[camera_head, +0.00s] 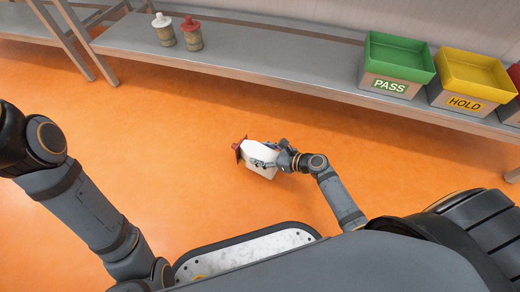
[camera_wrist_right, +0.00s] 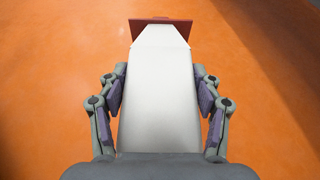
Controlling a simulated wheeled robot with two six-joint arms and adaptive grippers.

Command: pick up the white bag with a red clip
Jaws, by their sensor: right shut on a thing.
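The white bag (camera_head: 258,157) is at the middle of the head view, over the orange floor. Its red clip (camera_head: 238,148) is at the bag's left end there. My right gripper (camera_head: 265,163) is shut on the bag. In the right wrist view, the white bag (camera_wrist_right: 159,95) lies lengthwise between the two fingers of my right gripper (camera_wrist_right: 160,95), with pads against both sides. The red clip (camera_wrist_right: 160,24) crosses its far end. My left arm comes in from the left; its gripper is out of view.
A long grey shelf (camera_head: 270,58) runs along the back. It bears a white-topped container (camera_head: 164,30), a red-topped container (camera_head: 191,34), a green PASS bin (camera_head: 395,66) and a yellow HOLD bin (camera_head: 472,80). The orange floor (camera_head: 150,130) around the bag is clear.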

